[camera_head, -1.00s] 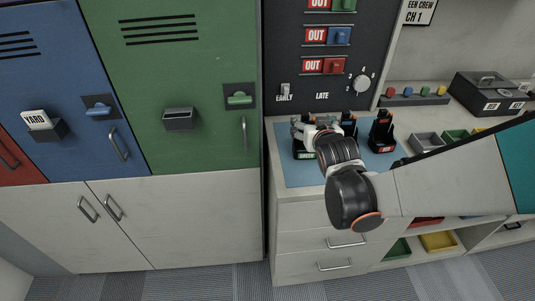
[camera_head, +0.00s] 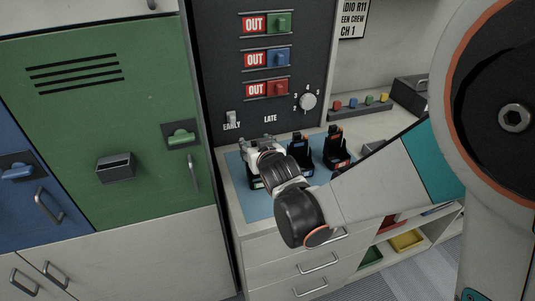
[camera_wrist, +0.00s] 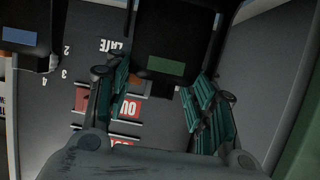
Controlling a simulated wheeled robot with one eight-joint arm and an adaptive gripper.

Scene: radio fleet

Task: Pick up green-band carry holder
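The green-band carry holder (camera_head: 257,183) is a dark holder with a green label, on the blue mat (camera_head: 232,164) at its left end. My gripper (camera_head: 262,150) is over it in the head view and hides much of it. In the wrist view, the holder's dark body with a green band (camera_wrist: 166,66) shows between and just beyond the teal-padded fingers of my gripper (camera_wrist: 162,92). The fingers are spread apart, with a clear gap behind the holder. Whether either fingertip touches it cannot be told.
A blue-labelled holder (camera_head: 300,153) stands close to the right, then a red-labelled holder (camera_head: 337,148). The dark board with OUT tags (camera_head: 228,75) rises behind the mat. A green locker (camera_head: 110,130) stands to the left. Drawers (camera_head: 300,265) are below the counter.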

